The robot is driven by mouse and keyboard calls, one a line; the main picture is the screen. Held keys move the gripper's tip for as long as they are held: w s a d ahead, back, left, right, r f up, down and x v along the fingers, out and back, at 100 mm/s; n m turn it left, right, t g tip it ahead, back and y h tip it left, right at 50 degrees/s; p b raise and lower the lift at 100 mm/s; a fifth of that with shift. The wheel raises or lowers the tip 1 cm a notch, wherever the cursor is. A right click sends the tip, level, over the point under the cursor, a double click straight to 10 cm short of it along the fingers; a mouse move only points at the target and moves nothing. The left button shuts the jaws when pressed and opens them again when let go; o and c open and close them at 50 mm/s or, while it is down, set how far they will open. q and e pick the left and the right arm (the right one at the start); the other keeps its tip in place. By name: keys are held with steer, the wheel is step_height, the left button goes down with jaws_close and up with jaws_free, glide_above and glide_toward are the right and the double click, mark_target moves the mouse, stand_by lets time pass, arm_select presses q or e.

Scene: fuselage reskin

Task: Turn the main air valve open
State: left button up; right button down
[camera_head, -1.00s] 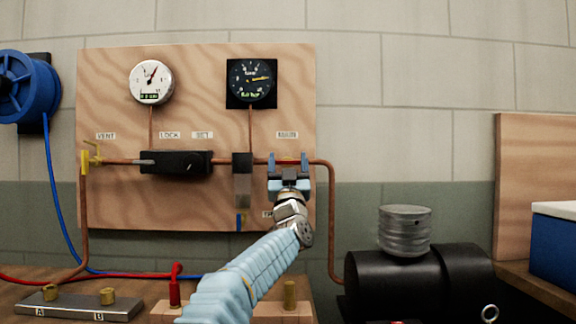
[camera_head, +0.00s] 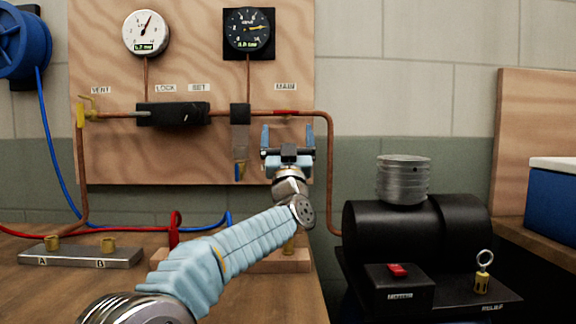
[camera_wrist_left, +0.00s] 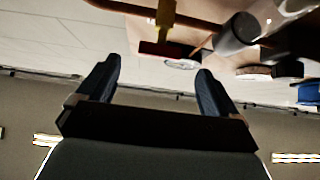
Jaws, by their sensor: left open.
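The main air valve's red handle (camera_head: 286,113) lies along the copper pipe under the MAIN label (camera_head: 286,87) on the wooden panel. In the left wrist view the red handle (camera_wrist_left: 168,48) and its brass stem (camera_wrist_left: 165,15) show beyond the fingers, near the top. My left gripper (camera_head: 287,136) is open and empty, just below the handle, with its fingers pointing up. The fingers also show apart in the left wrist view (camera_wrist_left: 158,75), with nothing between them. They look clear of the handle. My right gripper is not in view.
The copper pipe (camera_head: 329,170) bends down right of the valve. A filter (camera_head: 240,140) hangs left of my gripper. Two gauges (camera_head: 146,33) (camera_head: 249,33) are above. A black compressor tank (camera_head: 400,230) stands at right.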

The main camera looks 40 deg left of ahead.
arm_select(q)
steer(key=b+v, duration=0.1)
steer(key=v, duration=0.5)
stand_by(0.4)
